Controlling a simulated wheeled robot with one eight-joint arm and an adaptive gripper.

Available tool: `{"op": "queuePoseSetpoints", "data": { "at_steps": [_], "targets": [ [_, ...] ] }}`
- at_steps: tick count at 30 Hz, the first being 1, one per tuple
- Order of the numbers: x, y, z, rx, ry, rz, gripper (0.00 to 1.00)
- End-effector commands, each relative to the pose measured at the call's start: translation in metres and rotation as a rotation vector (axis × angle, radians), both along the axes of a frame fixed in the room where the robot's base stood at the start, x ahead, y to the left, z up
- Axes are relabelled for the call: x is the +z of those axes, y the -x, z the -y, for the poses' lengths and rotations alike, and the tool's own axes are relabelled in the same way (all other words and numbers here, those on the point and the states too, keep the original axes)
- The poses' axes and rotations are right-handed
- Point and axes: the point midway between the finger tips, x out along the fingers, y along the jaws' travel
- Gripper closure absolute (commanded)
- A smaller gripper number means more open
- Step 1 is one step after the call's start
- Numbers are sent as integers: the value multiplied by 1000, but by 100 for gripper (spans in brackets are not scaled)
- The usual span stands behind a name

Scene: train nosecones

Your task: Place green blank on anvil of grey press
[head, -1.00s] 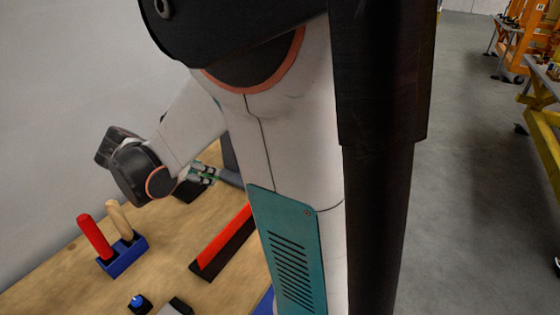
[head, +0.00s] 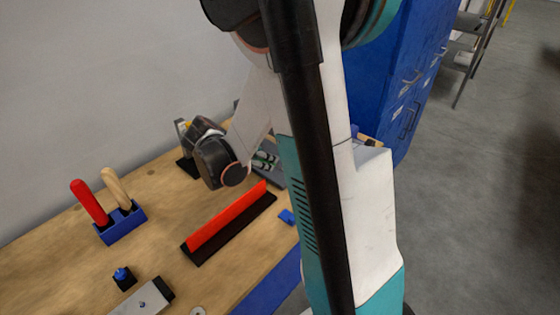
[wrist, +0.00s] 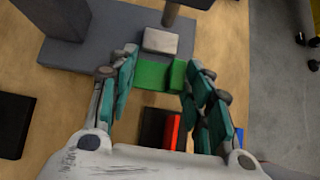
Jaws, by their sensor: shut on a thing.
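The green blank (wrist: 153,76) is between the fingers of my gripper (wrist: 160,80), which is shut on it, in the wrist view. The grey press shows ahead of it, with a wide flat base (wrist: 95,57), a column at the upper left and a dark ram (wrist: 178,14) at the top. A small light-grey block, which looks like the anvil (wrist: 160,40), stands on the base just beyond the blank, below the ram. I cannot tell whether the blank touches the base. In the head view my gripper (head: 265,158) is partly hidden by my arm, and the blank cannot be made out.
A red strip on a black base (head: 228,226) lies on the wooden bench. A blue holder (head: 122,224) with red and wooden handles stands left. A small blue-topped black block (head: 123,278) is near the front. A blue cabinet (head: 385,70) stands behind; grey floor is open at right.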

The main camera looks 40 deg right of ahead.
Motion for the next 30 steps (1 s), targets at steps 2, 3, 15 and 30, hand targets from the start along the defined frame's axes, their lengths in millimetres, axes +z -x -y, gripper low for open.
{"op": "queuePoseSetpoints", "data": {
  "at_steps": [2, 3, 15, 30],
  "targets": [
    [-22, -1, 0, 0, 0, 0, 78],
    [-30, -1, 0, 0, 0, 0, 78],
    [-33, -3, 45, -1, 0, 0, 78],
    [-45, -6, 80, 1, 0, 0, 78]
  ]
}}
